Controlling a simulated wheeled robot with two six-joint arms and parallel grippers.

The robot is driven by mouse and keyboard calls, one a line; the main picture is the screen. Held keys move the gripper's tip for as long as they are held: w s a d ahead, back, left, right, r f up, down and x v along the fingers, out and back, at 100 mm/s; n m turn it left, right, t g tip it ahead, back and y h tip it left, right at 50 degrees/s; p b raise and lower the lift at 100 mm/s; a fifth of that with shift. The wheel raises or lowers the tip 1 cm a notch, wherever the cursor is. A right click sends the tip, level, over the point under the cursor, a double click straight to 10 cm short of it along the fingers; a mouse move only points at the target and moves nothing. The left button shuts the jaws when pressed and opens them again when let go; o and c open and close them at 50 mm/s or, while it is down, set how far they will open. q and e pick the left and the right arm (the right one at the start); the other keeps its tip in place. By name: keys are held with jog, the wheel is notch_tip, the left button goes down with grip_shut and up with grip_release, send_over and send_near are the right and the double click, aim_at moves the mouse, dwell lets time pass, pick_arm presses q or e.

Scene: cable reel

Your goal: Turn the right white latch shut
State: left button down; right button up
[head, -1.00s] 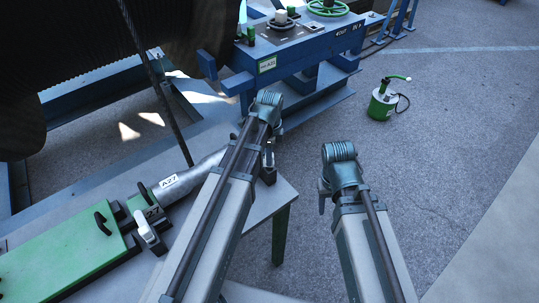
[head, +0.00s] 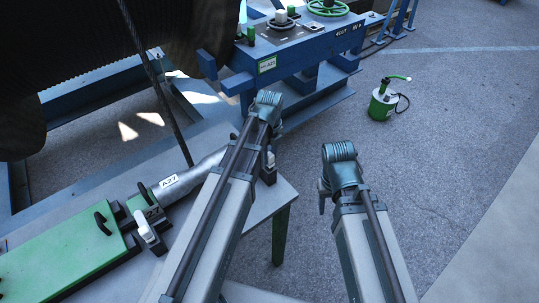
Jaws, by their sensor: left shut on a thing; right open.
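The right white latch (head: 270,160) stands on a dark block at the right end of the grey table (head: 285,190), partly behind my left arm. My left gripper (head: 263,150) is there, shut on this latch; its fingers are mostly hidden by my arm. The left white latch (head: 146,227) sits beside the green clamp marked 27 (head: 142,202). A grey cable end tagged A27 (head: 205,167) runs from this clamp to behind my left arm. My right gripper (head: 323,196) is open and empty, mostly hidden behind its arm, apart from the table.
A green plate (head: 60,255) with black handles lies at the left. A large cable drum (head: 80,60) and a taut rope (head: 150,70) stand behind. A blue control stand (head: 300,50) is at the back. A green can (head: 381,105) stands on clear floor at right.

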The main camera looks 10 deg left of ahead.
pick_arm(q)
jog(key=shift+m, duration=0.4)
jog(key=c, duration=0.6)
grip_release()
jog(key=shift+o, duration=0.2)
jog(key=shift+r, duration=0.1)
notch_tip(320, 180, up, 14)
jog(key=p, duration=1.4)
jog(key=shift+f, duration=0.2)
